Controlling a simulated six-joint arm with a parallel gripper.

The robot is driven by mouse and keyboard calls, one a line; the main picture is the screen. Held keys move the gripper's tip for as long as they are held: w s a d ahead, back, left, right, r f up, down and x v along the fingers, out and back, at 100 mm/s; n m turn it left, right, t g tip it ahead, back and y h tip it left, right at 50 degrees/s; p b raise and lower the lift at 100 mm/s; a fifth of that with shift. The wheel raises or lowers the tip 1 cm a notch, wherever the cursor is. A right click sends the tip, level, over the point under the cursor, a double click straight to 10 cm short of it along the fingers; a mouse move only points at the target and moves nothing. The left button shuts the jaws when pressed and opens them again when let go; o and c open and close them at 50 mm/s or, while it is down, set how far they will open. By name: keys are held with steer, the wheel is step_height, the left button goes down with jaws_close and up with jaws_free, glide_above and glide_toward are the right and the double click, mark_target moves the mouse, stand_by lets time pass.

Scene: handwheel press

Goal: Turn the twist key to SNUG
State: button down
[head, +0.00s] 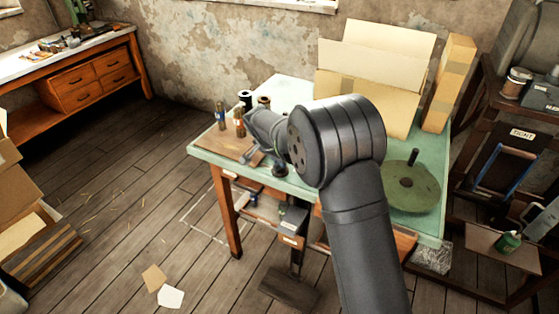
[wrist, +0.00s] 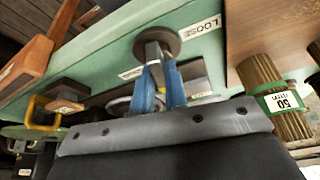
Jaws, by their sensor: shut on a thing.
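The twist key (wrist: 157,37) shows in the wrist view as a dark round disc with a short grey bar on the green press table (wrist: 100,62). My gripper (wrist: 160,72) has its blue fingers shut on that bar. A LOOSE label (wrist: 202,27) is to the right of the key. Another label (wrist: 131,73) is to the left and a third (wrist: 205,95) is at lower right; I cannot read either, so I cannot tell which is SNUG. In the head view my arm hides most of the gripper at the table's front left.
A green handwheel (head: 412,190) with an upright knob lies on the table's right side. Cardboard boxes (head: 376,65) stand behind. Spools and small bottles (head: 222,116) stand at the back left. In the wrist view, a bundle of rods (wrist: 262,72) with a green band is close on the right.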

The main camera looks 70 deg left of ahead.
steer(key=m+h, duration=0.1)
steer(key=m, duration=0.3)
steer(key=shift+a+m+t+h, duration=0.15)
steer(key=shift+m+t+h, duration=0.15)
steer(key=shift+t+h, duration=0.1)
steer(key=m+h, duration=0.1)
steer(key=m, duration=0.3)
steer(key=shift+a+m+h, duration=0.1)
steer(key=shift+m+h, duration=0.2)
steer(key=shift+h, duration=0.1)
steer(key=c, duration=1.4)
jaws_free()
steer(key=shift+c, duration=0.2)
steer(key=shift+s, duration=0.1)
steer(key=v, duration=1.7)
steer(key=shift+r, duration=0.25)
steer(key=shift+a, duration=0.15)
